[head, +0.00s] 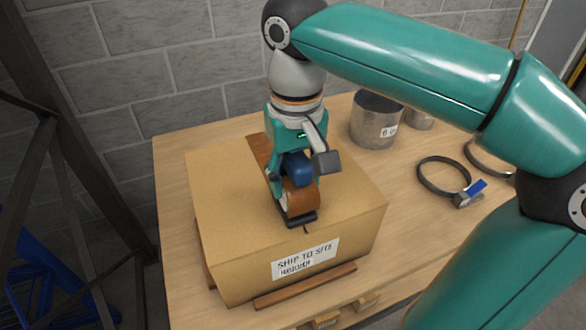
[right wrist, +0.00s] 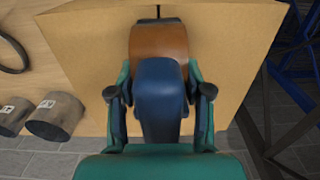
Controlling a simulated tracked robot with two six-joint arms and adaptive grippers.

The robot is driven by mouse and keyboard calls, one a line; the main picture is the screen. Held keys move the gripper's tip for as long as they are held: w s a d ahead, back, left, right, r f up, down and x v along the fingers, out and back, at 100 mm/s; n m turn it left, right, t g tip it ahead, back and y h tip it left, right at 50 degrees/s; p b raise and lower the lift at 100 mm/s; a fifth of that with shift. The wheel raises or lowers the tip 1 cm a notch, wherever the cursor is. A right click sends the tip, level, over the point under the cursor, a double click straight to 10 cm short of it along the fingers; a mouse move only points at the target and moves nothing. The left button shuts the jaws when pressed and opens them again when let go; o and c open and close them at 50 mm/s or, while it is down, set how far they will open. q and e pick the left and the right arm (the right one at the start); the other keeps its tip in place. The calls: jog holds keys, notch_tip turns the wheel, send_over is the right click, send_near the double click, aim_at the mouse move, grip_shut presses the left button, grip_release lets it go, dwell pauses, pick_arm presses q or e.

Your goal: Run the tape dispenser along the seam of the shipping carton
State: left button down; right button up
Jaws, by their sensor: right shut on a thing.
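The shipping carton (head: 230,240) stands on the wooden bench, labelled "SHIP TO SITE" on its front face. A strip of brown tape (head: 257,150) lies on its top at the far side. My right gripper (head: 290,180) is shut on the blue handle of the tape dispenser (head: 299,200), above the near part of the carton top. The dispenser, with its brown roll, also shows in the right wrist view (right wrist: 158,42), between the two fingers (right wrist: 160,95). The dispenser's lower end is at or close to the top surface near the front edge. My left gripper is not in view.
Metal duct pieces (head: 375,122) stand at the back right of the bench. A round clamp band (head: 445,180) lies to the right of the carton. Wooden strips (head: 305,286) lie along the carton's base. A grey block wall (head: 170,60) is behind.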

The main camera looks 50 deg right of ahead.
jog(key=shift+s+a+f, duration=0.1)
jog(key=shift+s+a, duration=0.3)
jog(key=shift+s, duration=0.4)
jog(key=shift+s+a, duration=0.35)
jog(key=shift+s, duration=0.25)
jog(key=shift+s+a, duration=0.3)
jog(key=shift+s, duration=0.3)
notch_tip(320, 180, up, 8)
jog(key=p, duration=0.8)
send_over(308, 198)
jog(key=shift+a, duration=0.1)
